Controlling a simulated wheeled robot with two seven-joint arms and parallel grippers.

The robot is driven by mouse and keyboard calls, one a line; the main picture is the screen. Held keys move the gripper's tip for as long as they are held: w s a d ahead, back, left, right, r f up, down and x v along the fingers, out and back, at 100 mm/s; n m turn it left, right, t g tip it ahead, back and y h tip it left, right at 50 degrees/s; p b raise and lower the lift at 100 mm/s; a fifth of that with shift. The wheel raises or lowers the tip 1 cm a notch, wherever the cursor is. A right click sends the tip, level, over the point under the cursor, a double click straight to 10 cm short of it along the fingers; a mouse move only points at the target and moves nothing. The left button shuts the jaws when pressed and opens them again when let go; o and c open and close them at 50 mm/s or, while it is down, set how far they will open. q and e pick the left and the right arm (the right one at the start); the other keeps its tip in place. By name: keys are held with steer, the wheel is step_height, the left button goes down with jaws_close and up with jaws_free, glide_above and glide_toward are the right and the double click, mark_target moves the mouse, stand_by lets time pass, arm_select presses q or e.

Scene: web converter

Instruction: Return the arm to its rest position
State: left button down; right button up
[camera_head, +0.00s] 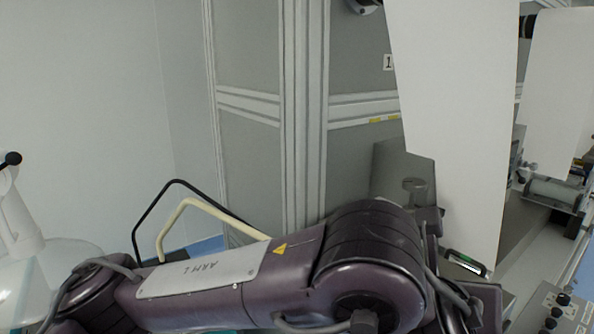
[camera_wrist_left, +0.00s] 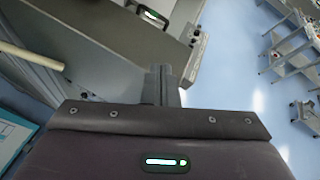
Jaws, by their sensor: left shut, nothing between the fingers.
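My left arm (camera_head: 215,275) is dark purple and crosses the bottom of the head view from the left to the lower middle. Its gripper cannot be made out in the head view. In the left wrist view my left gripper (camera_wrist_left: 162,85) shows as two dark fingers close together, shut and empty. Past the fingers are a grey machine surface and blue floor, with no contact visible. My right gripper is in neither view.
Tall white web sheets (camera_head: 455,110) hang to the right of the arm, in front of grey machine cabinets (camera_head: 245,120). A control panel (camera_head: 555,312) is at the lower right. Metal racks (camera_wrist_left: 295,55) stand on blue floor (camera_wrist_left: 240,75) in the wrist view.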

arm_select(q)
steer(key=w+a+f+n+y, duration=0.2)
steer(key=a+f+n, duration=0.5)
steer(key=a+n, duration=0.5)
steer(key=w+a+f+n+y, duration=0.1)
steer(key=w+a+f+n, duration=0.1)
steer(key=a+f+n, duration=1.05)
steer(key=s+a+f+n+g+y, duration=0.55)
steer(key=s+a+f+n, duration=0.65)
steer(key=s+a+n, duration=0.3)
step_height(320, 180, down, 31)
steer(key=s+a+g, duration=0.1)
steer(key=s+g, duration=0.1)
steer(key=s+a+f, duration=0.1)
steer(key=s+f, duration=0.8)
steer(key=s+a+f+m, duration=0.1)
steer(key=s+a+f, duration=0.1)
steer(key=s+f, duration=0.7)
steer(key=shift+s+a+g, duration=0.25)
steer(key=shift+s+g, duration=0.2)
steer(key=shift+s, duration=0.3)
